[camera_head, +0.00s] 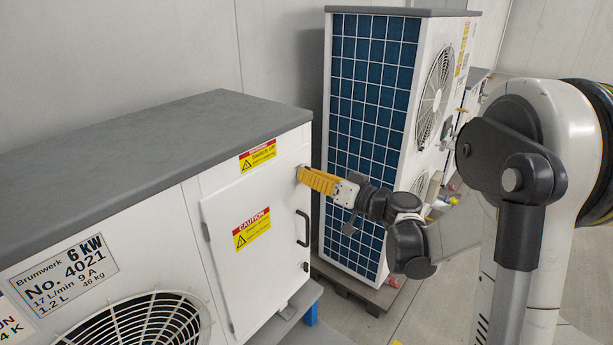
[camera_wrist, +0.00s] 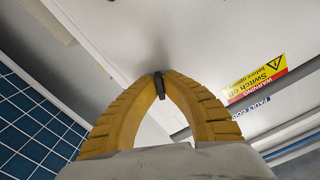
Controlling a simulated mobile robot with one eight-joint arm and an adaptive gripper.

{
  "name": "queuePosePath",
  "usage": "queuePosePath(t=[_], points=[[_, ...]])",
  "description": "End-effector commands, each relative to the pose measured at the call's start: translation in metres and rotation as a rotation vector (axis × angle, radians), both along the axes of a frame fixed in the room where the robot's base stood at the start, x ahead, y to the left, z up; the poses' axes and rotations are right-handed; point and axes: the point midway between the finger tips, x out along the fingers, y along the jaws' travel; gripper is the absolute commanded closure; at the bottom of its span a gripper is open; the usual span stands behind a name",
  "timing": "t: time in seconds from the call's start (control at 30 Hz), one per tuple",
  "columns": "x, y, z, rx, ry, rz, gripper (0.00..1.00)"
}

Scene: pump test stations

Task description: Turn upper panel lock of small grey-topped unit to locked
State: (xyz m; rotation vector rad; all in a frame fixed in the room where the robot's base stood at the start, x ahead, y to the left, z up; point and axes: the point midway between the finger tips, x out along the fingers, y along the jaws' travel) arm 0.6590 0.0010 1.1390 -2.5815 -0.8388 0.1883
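The small grey-topped unit (camera_head: 110,150) fills the left of the head view. Its white access panel (camera_head: 225,200) has a black handle (camera_head: 303,228) on the right. My gripper (camera_head: 301,174) reaches in from the right to the panel's upper right corner, above the handle. In the wrist view, the yellow fingertips of my gripper (camera_wrist: 160,79) come together on the dark tab of the upper panel lock (camera_wrist: 161,88). The fingers hide the lock in the head view, and I cannot tell whether it is locked. A lower panel lock (camera_head: 305,267) shows below the handle.
A tall unit with a blue finned side (camera_head: 365,130) stands close behind my gripper on a dark pallet (camera_head: 345,285). A fan grille (camera_head: 140,320) is at the lower left. Grey floor (camera_head: 405,325) is open at the lower right.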

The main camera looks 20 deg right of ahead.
Motion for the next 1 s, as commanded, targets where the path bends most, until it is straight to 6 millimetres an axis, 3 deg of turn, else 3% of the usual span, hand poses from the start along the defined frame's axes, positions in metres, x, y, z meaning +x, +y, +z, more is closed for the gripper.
queuePosePath(t=[1.0], points=[[-0.0002,0.0006,0.0008,0.752,0.546,0.000,1.00]])
